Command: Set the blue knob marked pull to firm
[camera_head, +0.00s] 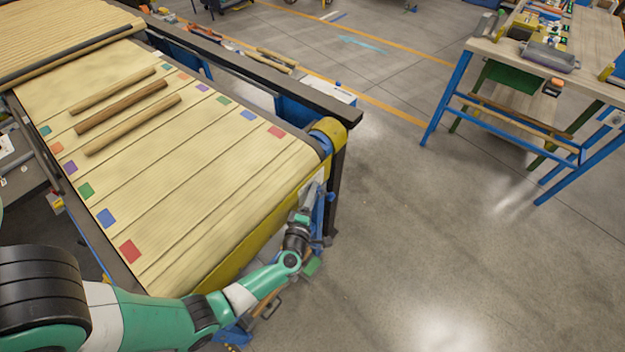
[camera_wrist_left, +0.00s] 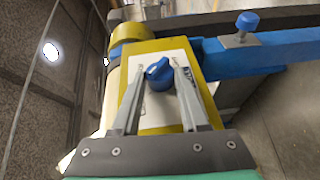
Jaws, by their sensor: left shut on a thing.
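The blue knob (camera_wrist_left: 158,74) sits on a white plate on a yellow housing (camera_wrist_left: 150,120) in the left wrist view. It has a raised grip bar with a pale mark. Markings around it are too small to read. My left gripper (camera_wrist_left: 160,66) is shut on the knob, with a finger on each side. In the head view my left gripper (camera_head: 308,202) is at the near right end of the conveyor, and the knob cannot be made out there. My right gripper is in neither view.
The slatted conveyor belt (camera_head: 200,175) carries several wooden rods (camera_head: 122,106) and coloured squares along its edges. A blue-headed bolt (camera_wrist_left: 247,22) stands on the blue rail beside the housing. A workbench (camera_head: 500,50) stands at upper right, with open floor between.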

